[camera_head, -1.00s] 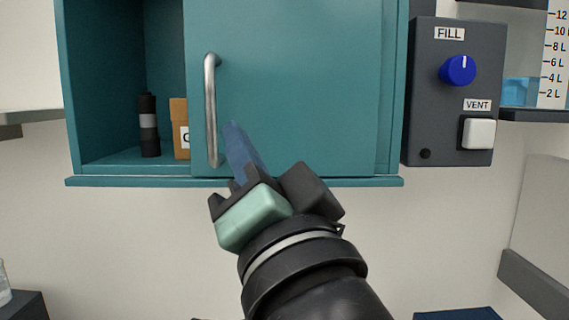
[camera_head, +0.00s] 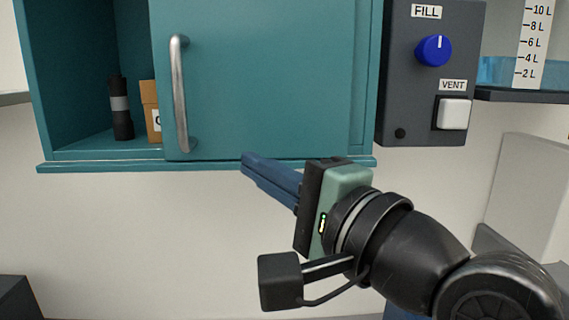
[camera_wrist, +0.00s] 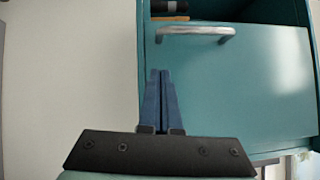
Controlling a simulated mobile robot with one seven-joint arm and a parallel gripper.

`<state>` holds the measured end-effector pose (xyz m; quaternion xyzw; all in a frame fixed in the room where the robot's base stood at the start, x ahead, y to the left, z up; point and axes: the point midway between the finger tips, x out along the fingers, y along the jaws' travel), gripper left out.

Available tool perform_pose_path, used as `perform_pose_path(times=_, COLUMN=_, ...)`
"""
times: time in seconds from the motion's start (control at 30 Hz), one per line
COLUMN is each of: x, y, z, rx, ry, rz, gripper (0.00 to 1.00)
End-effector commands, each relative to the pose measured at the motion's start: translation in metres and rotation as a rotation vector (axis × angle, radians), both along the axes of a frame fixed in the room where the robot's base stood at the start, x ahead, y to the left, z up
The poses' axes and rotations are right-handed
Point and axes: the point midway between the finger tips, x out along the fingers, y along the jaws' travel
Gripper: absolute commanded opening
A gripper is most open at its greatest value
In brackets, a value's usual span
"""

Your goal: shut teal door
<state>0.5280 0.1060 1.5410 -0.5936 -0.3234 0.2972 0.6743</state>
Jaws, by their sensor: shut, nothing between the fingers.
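The teal sliding door (camera_head: 270,75) covers the right part of a teal wall cabinet (camera_head: 75,90); the left part of the cabinet stands open. A vertical metal bar handle (camera_head: 179,95) is on the door's left edge. The wrist view shows the door (camera_wrist: 255,85) and handle (camera_wrist: 195,31) turned sideways. My gripper (camera_head: 246,160) has its blue fingers together and empty. In the head view its tips overlap the cabinet's bottom ledge, right of and a little below the handle. In the wrist view the fingertips (camera_wrist: 160,73) appear apart from the handle.
In the open left part stand a dark bottle (camera_head: 121,108) and a cardboard box (camera_head: 151,110). A grey panel (camera_head: 428,65) with a blue FILL knob (camera_head: 434,51) and a white VENT button (camera_head: 453,113) is right of the cabinet. Bare wall lies below.

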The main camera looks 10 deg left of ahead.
Motion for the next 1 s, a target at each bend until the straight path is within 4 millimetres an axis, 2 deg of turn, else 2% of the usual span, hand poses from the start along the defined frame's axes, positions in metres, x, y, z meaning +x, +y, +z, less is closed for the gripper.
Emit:
perform_pose_path(times=0.03, x=0.007, y=0.011, z=0.005, rx=0.0, ry=0.004, rz=0.004, gripper=0.0)
perform_pose_path(times=0.17, x=0.023, y=0.031, z=0.007, rx=0.0, ry=0.002, rz=0.003, gripper=0.0)
perform_pose_path(times=0.4, x=0.02, y=0.062, z=0.009, rx=-0.001, ry=0.0, rz=0.0, gripper=0.0)
perform_pose_path(times=0.57, x=0.019, y=0.069, z=0.008, rx=-0.001, ry=-0.001, rz=-0.001, gripper=0.0)
perform_pose_path(times=1.0, x=0.018, y=0.071, z=0.008, rx=-0.001, ry=-0.001, rz=-0.001, gripper=0.0)
